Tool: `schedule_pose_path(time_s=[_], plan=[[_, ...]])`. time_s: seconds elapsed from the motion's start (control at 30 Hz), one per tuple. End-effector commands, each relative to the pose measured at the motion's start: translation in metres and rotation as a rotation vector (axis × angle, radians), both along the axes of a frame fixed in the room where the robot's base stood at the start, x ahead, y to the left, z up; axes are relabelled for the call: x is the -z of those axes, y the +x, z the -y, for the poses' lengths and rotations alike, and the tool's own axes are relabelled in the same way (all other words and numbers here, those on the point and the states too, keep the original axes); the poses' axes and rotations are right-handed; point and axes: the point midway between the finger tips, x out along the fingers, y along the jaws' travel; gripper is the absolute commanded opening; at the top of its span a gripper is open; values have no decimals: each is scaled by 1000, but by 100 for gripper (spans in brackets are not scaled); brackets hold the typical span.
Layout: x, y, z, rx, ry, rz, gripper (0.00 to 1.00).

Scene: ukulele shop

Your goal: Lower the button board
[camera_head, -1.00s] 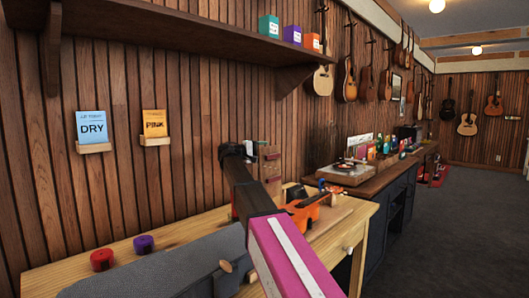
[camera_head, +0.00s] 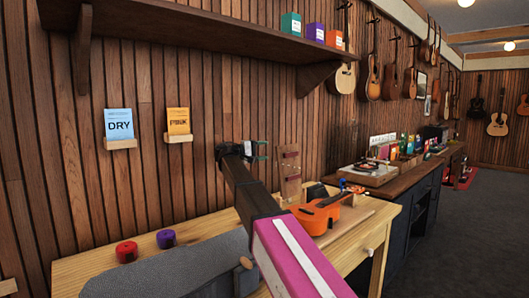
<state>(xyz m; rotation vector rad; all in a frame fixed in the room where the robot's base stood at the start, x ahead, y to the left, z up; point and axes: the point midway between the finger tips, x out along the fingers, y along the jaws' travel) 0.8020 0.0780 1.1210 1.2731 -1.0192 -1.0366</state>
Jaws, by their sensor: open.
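An upright light-brown wooden board (camera_head: 290,174) with reddish pieces on its face stands at the back of the workbench, against the slatted wall. I take it for the button board, but its small details are hard to make out. My gripper (camera_head: 262,150) is at the end of the arm, just left of the board's upper part. It is open with nothing seen between its fingers. It looks apart from the board, though the depth between them is hard to judge. My arm hides part of the bench and wall.
An orange ukulele (camera_head: 318,214) lies on the bench (camera_head: 208,225) right of my arm. A red roll (camera_head: 126,252), a purple roll (camera_head: 166,239) and a grey case (camera_head: 165,275) are at the left. A shelf (camera_head: 200,35) overhangs above. Open floor (camera_head: 460,235) lies right.

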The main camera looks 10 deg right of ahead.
Motion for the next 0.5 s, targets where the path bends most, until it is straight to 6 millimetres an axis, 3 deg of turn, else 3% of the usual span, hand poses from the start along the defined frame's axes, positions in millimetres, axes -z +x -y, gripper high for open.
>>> schedule_pose_path(time_s=[0.27,0.5], plan=[[12,23,-14,0,-72,-100,58],[10,26,10,2,-72,-100,58]])
